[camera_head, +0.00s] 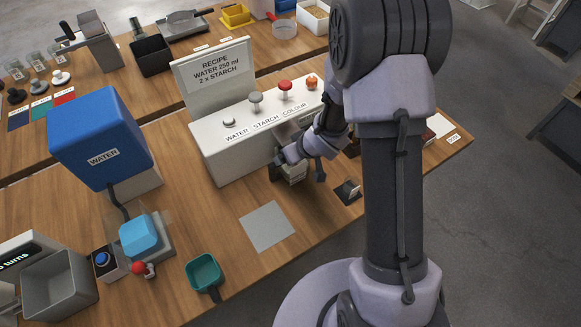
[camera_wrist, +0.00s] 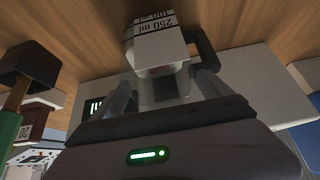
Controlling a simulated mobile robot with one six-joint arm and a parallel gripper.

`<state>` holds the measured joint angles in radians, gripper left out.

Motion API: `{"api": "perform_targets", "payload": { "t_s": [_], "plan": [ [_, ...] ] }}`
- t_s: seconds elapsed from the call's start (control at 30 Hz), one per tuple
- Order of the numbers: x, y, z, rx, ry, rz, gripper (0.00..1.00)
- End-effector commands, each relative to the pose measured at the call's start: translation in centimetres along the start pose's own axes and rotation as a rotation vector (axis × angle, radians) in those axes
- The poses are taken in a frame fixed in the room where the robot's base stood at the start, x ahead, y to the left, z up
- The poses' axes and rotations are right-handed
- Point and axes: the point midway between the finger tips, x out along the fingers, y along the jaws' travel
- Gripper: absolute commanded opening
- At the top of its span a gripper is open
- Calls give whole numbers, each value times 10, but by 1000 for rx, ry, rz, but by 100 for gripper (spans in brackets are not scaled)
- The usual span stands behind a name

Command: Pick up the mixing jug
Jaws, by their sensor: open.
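The mixing jug (camera_wrist: 160,48), pale and box-like with "250 ml" and higher marks and a dark handle (camera_wrist: 207,48), is directly ahead in the wrist view. In the head view, the jug (camera_head: 293,175) is small and partly hidden by my gripper (camera_head: 284,166), in front of the white dispenser. In the wrist view, my gripper (camera_wrist: 166,88) has its fingers apart, one on each side of the jug. I cannot tell whether either finger touches it. The jug appears to stand on the wooden table.
The white dispenser (camera_head: 220,155), labelled WATER, STARCH, COLOUR, stands close behind my gripper. A small dark stand (camera_head: 347,191) is to the right. A grey square pad (camera_head: 267,226) lies in front, with bare table around it. A green scoop (camera_head: 204,271) and blue tank (camera_head: 100,135) are left.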

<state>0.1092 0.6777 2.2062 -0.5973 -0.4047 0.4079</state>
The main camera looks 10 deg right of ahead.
Motion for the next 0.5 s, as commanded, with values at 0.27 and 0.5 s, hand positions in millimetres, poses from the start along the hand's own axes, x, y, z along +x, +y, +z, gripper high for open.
{"api": "perform_targets", "payload": {
  "t_s": [0.27, 0.5],
  "plan": [
    [-2, 0, -1, 0, 0, 0, 55],
    [-2, 0, -1, 1, 0, 0, 8]
  ]
}}
